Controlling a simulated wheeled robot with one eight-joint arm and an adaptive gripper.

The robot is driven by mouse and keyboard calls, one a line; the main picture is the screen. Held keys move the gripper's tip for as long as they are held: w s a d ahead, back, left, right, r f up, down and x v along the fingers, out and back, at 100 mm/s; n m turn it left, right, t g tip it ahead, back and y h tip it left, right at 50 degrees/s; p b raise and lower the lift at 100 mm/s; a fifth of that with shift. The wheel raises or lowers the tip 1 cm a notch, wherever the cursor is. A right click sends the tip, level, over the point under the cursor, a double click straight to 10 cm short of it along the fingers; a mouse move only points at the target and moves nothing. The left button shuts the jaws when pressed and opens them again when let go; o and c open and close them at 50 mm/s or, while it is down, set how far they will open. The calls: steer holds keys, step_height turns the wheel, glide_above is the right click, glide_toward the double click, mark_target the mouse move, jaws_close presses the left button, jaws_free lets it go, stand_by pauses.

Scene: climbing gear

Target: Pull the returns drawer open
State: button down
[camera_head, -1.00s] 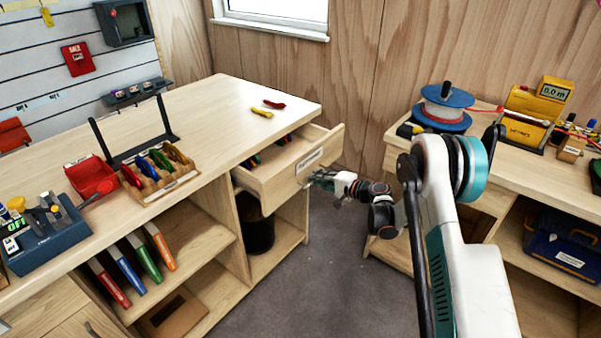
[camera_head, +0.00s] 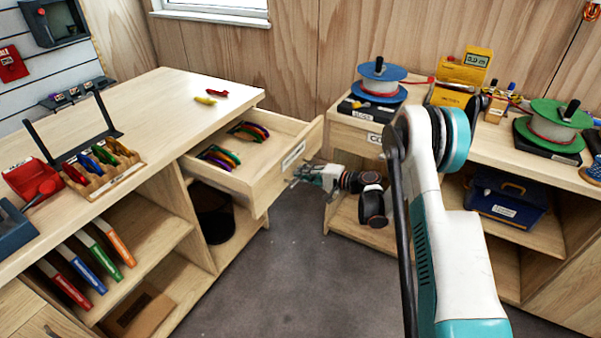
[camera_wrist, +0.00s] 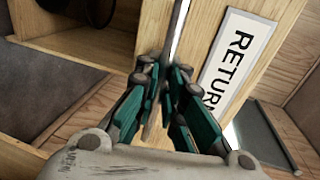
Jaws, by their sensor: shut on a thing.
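The returns drawer (camera_head: 240,178) stands well out from the wooden counter, and its inside shows several coloured carabiner-like pieces in two groups. Its front carries a white label (camera_head: 293,156), which reads "RETURN" in the wrist view (camera_wrist: 236,62), with the end cut off. My gripper (camera_head: 300,177) is at the drawer front, just below the label. In the wrist view its teal fingers (camera_wrist: 167,110) are closed around a thin bar-like handle (camera_wrist: 178,35) on the drawer front. The fingers hide part of the handle.
A black bin (camera_head: 213,212) stands in the open bay under the drawer. To the right is a second bench with a blue rope spool (camera_head: 380,82), a yellow meter (camera_head: 462,70) and a blue toolbox (camera_head: 507,200). Grey floor (camera_head: 275,270) lies clear between the benches.

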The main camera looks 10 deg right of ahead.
steer(key=c, duration=1.7)
jaws_free()
steer(key=shift+d, duration=0.1)
steer(key=v, duration=1.1)
steer(key=shift+s+d+r, duration=0.15)
steer(key=shift+s+d, duration=0.1)
steer(key=shift+d, duration=0.05)
